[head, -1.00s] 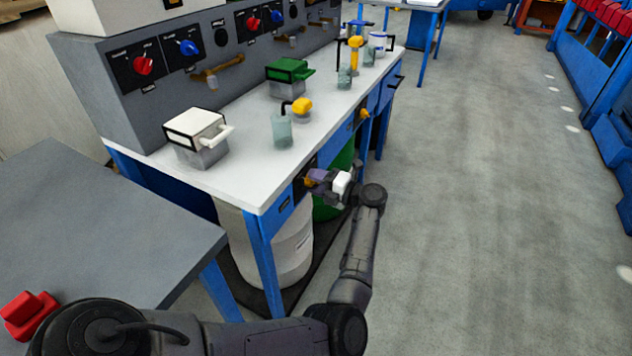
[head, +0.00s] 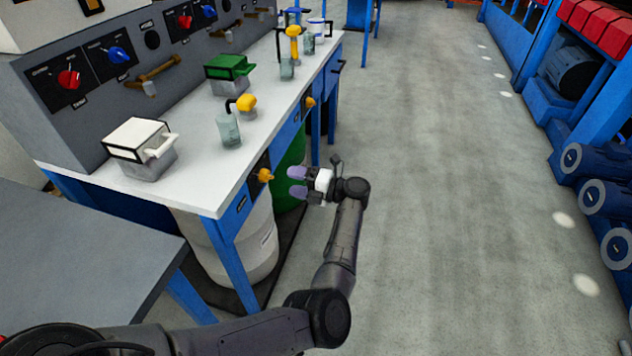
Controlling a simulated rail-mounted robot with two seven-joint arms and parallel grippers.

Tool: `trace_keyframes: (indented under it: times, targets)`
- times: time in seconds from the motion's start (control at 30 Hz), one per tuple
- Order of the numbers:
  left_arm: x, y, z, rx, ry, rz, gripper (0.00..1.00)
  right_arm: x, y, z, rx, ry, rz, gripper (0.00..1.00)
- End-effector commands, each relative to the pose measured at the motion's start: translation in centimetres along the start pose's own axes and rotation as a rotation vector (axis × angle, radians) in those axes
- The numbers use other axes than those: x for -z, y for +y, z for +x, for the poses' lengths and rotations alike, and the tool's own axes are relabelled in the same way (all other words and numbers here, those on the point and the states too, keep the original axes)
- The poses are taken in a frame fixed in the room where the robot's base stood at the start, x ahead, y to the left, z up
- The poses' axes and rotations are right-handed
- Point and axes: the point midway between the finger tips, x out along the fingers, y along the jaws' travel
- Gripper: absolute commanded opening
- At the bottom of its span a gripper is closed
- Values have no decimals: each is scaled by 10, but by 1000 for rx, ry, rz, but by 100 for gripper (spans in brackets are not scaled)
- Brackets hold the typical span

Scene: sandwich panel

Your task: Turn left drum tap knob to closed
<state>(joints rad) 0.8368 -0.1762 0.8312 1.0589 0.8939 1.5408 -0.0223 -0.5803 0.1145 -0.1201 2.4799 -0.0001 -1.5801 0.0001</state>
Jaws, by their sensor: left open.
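The left drum tap knob (head: 265,175) is small and yellow-orange, on a dark plate on the bench's front edge, above the white drum (head: 262,262). Its exact turn angle is too small to read. My left gripper (head: 297,182) is open and empty, just right of this knob. Its two purple fingertips point toward the knob, with a visible gap between them and it. A second yellow-orange knob (head: 310,102) sits further along the same front edge, above the green drum (head: 290,160). My right gripper is not in view.
The white benchtop (head: 190,190) holds a white-lidded box (head: 140,145), a green-lidded box (head: 228,75) and glass beakers (head: 229,130). A grey table (head: 80,260) stands at the near left. The floor right of my left arm is clear.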

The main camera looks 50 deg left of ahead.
Motion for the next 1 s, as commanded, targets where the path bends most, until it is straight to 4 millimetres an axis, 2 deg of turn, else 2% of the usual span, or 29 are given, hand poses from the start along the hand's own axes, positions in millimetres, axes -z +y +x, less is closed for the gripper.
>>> trace_keyframes:
  times: [0.03,0.2,0.4,0.6,1.0]
  targets:
    - [0,3,-10,0,-2,2,66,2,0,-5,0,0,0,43]
    - [0,2,-37,-1,-1,1,66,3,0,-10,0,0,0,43]
    - [0,0,-56,0,0,0,66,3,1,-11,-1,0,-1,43]
    - [0,0,-62,-1,0,0,66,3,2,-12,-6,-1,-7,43]
    - [0,0,-62,-1,1,-1,66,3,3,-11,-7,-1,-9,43]
